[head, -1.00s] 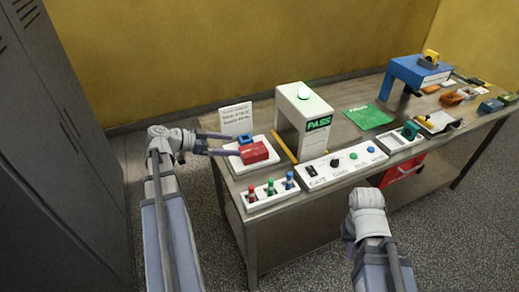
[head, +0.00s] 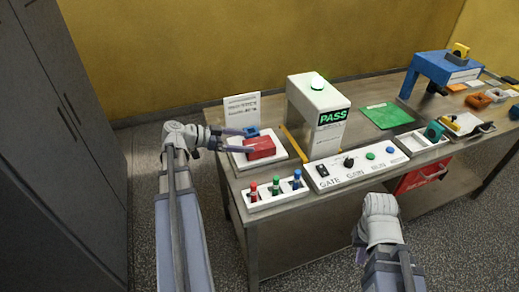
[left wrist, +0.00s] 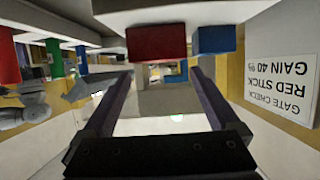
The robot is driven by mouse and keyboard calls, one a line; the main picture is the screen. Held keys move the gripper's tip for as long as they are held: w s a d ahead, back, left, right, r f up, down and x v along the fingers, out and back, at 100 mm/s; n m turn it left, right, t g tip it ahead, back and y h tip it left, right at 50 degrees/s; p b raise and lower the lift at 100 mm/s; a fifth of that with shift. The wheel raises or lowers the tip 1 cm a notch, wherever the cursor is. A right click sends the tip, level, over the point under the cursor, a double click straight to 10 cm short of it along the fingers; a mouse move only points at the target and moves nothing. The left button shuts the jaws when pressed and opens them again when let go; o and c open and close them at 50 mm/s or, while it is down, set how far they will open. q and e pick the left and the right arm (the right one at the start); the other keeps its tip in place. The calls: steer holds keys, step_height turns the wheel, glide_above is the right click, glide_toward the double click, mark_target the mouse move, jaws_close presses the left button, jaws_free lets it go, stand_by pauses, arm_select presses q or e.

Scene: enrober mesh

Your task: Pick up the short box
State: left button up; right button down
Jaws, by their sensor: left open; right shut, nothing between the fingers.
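A red box (head: 260,148) and a smaller blue box (head: 251,132) sit side by side on a white tray (head: 279,156) at the table's left end. I cannot tell for sure which is the short box. My left gripper (head: 243,141) is open and empty, its fingers pointing right at the boxes. In the left wrist view, which is upside down, the red box (left wrist: 157,43) and blue box (left wrist: 214,40) lie beyond the open fingers (left wrist: 163,76). My right gripper (head: 380,206) is shut and empty in front of the table; its fingertips are mostly hidden.
A sign card (head: 242,108) stands behind the tray. A rack with red, green and blue sticks (head: 276,194) is in front. A white PASS gate (head: 318,105) and control panel (head: 352,165) stand to the right. A blue stand (head: 440,72) is farther right.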

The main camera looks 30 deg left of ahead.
mark_target(258, 143)
arm_select(q)
steer(key=shift+x, duration=0.8)
steer(key=shift+f+b+x, duration=0.15)
steer(key=shift+b+x, duration=0.5)
steer(key=shift+x, duration=0.5)
steer(key=shift+f+b+x, duration=0.15)
steer(key=shift+b+x, duration=0.45)
steer(key=shift+x, duration=0.6)
steer(key=shift+d, duration=0.1)
steer(key=c, duration=1.3)
step_height(258, 143, up, 10)
steer(key=p, duration=1)
